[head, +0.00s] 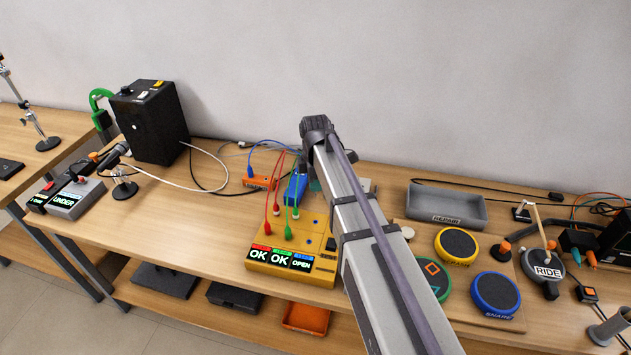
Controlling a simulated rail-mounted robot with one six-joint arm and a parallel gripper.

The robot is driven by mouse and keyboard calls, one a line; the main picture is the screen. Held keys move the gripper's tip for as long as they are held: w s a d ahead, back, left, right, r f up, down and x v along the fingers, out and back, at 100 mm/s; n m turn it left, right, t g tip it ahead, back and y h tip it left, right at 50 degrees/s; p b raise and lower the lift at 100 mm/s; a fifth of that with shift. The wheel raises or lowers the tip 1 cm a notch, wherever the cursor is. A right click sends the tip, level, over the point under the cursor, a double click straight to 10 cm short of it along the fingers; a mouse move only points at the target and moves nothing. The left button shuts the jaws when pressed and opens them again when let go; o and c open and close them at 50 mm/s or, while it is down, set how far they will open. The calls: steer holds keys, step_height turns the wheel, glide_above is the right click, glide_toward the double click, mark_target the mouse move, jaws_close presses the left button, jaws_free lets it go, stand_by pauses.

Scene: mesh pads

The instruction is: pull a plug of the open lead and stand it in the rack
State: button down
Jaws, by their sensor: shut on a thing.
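The yellow lead tester (264,252) stands on the bench with three displays, reading OK under red, OK under green and OPEN under blue. A red lead (267,220) and a green lead (287,215) have plugs on its top. A blue lead (265,143) arches over an orange block (263,182), perhaps the rack. Its blue plug (250,171) is at the block's left end; I cannot tell whether it is seated. The lead's other end runs toward a blue block (294,190) and is lost near my arm. My gripper is hidden behind my arm.
A black box (150,122) and a microphone (115,156) stand to the left. A grey tray (446,206) and round drum pads (455,245) lie to the right. My arm covers the bench right of the tester. Cables lie along the back.

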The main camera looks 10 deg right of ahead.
steer(key=shift+r+p, duration=0.3)
steer(key=shift+r, duration=0.2)
step_height(320, 180, up, 3)
steer(key=p, duration=0.3)
steer(key=shift+r, duration=0.1)
